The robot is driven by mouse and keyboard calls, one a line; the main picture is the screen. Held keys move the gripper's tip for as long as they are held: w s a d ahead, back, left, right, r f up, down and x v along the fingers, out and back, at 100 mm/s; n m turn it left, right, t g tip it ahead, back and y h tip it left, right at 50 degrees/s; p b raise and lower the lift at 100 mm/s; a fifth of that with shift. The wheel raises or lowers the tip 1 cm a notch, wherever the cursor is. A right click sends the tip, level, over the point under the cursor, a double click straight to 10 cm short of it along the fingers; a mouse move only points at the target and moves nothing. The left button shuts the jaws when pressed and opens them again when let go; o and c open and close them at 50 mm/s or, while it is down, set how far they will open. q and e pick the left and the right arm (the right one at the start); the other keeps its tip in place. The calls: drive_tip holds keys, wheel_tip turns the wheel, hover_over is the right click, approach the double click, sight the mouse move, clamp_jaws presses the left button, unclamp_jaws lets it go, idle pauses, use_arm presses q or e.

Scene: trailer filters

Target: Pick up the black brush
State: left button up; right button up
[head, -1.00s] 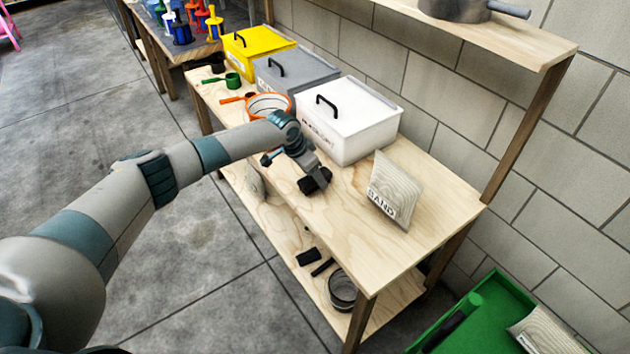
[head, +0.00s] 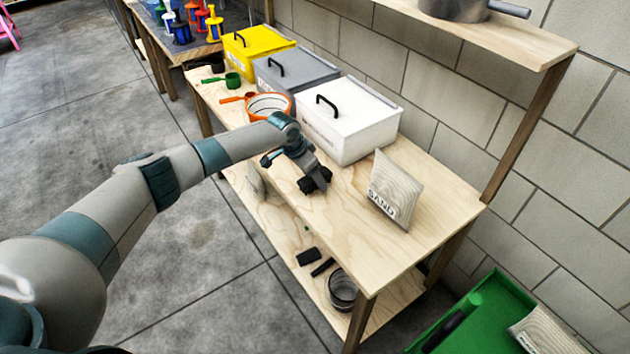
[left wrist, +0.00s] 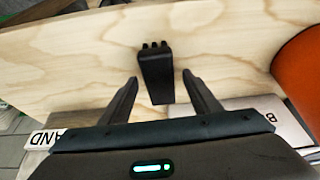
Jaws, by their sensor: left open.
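In the left wrist view, a black object (left wrist: 156,75), apparently the brush, lies on the light wooden tabletop (left wrist: 70,60). It is a dark block with several short knobs at its far end. My left gripper (left wrist: 157,82) is open, with one finger on each side of the block and gaps visible between. In the head view, my left gripper (head: 318,180) hangs low over the table in front of the white box (head: 345,120), and a dark shape (head: 309,186) shows at its fingers, mostly hidden. My right gripper is not in view.
A sand bag (head: 390,188) stands right of the gripper. An orange-rimmed sieve (head: 268,105), green scoop (head: 233,80), grey box (head: 295,75) and yellow box (head: 258,42) stand to the left. The lower shelf holds dark pieces (head: 308,256) and a round sieve (head: 342,288).

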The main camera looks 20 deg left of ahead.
use_arm(q)
drive_tip(key=c, duration=1.2)
drive_tip(key=shift+r, duration=0.1)
